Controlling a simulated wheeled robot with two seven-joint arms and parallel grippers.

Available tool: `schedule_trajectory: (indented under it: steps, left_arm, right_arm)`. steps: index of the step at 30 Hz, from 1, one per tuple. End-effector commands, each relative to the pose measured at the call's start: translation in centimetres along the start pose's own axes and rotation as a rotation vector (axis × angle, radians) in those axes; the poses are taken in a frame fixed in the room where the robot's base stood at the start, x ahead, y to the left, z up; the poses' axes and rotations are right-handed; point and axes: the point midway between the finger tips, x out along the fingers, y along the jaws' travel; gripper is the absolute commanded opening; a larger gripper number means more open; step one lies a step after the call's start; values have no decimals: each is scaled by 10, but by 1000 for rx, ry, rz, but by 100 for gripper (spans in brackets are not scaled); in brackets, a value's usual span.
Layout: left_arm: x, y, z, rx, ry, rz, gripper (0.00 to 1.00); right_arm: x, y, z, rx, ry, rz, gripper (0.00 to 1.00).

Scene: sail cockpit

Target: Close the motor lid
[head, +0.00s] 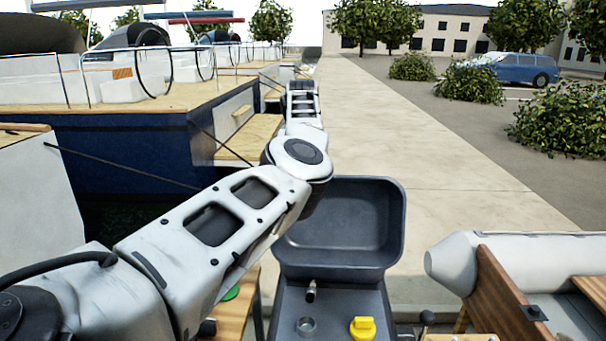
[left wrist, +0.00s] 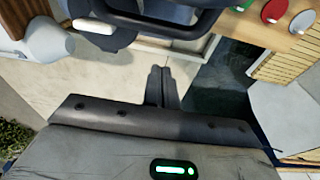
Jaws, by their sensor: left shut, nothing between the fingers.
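The motor lid (head: 340,225) is dark grey and stands raised, its hollow inner side facing me in the head view. Below it is the open motor housing (head: 335,300) with a yellow cap (head: 362,328) and a small round metal fitting (head: 306,326). My left arm reaches past the lid's left side; its gripper fingers cannot be made out in the head view. In the left wrist view my left gripper (left wrist: 162,70) is shut and empty. Its fingertips are apart from a dark rim (left wrist: 175,29), which looks like the lid's edge. My right gripper is not in view.
A grey inflatable boat (head: 480,260) with wooden boards lies at the right. A blue-hulled boat (head: 120,150) is moored at the left. The pale quay (head: 400,150) beyond the lid is clear.

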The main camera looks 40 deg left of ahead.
Motion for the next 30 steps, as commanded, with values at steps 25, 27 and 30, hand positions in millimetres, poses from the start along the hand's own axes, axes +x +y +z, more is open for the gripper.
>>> schedule_trajectory:
  steps: [25,27,30]
  left_arm:
    - [-16,1,36,0,3,2,0]
    - [-16,1,36,0,3,2,0]
    - [-16,0,36,-2,8,1,0]
  right_arm:
    - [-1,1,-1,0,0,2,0]
    - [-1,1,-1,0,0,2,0]
    - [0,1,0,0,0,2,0]
